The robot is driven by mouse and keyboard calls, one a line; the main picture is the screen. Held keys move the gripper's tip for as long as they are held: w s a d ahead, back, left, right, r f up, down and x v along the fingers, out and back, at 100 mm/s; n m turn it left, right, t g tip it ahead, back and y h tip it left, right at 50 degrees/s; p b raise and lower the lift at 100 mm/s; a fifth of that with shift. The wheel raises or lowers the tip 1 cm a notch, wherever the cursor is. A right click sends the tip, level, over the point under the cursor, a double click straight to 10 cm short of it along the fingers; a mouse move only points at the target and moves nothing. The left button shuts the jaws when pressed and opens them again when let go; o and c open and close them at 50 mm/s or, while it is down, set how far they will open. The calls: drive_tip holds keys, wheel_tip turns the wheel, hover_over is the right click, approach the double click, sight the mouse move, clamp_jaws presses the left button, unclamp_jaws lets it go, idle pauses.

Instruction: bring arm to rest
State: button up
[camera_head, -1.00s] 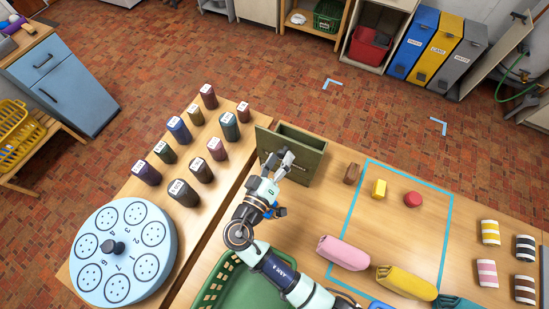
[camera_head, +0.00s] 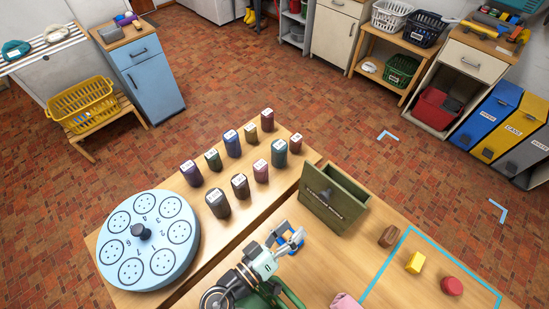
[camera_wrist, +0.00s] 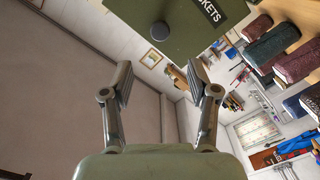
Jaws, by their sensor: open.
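My gripper (camera_head: 291,239) is over the wooden table, just in front of the green box (camera_head: 333,197). In the wrist view my gripper (camera_wrist: 162,85) has its two fingers spread apart with nothing between them. The green box's front, with a dark round knob and a label ending in "KETS", fills the top of the wrist view (camera_wrist: 190,28). The fingers look apart from the box.
Several dark labelled blocks (camera_head: 240,185) stand in rows left of the box. A round light-blue dial (camera_head: 150,262) lies at the left. A brown block (camera_head: 389,236), a yellow block (camera_head: 414,262) and a red piece (camera_head: 452,286) lie at the right.

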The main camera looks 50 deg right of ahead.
drive_tip(key=w+a+r+n+t+y, duration=0.3)
drive_tip(key=w+a+n+t+y, duration=0.2)
drive_tip(key=w+a+t+y, duration=0.45)
drive_tip(key=w+a+r+n+t+y, duration=0.1)
drive_tip(key=a+r+n+t+y, duration=0.35)
drive_tip(key=a+r+y, duration=0.5)
wheel_tip(320, 180, up, 20)
drive_tip(key=h+p, duration=0.1)
drive_tip(key=p, duration=1.8)
drive_tip(key=shift+w+g, duration=0.2)
drive_tip(key=shift+g, duration=0.1)
drive_tip(key=shift+f, duration=0.1)
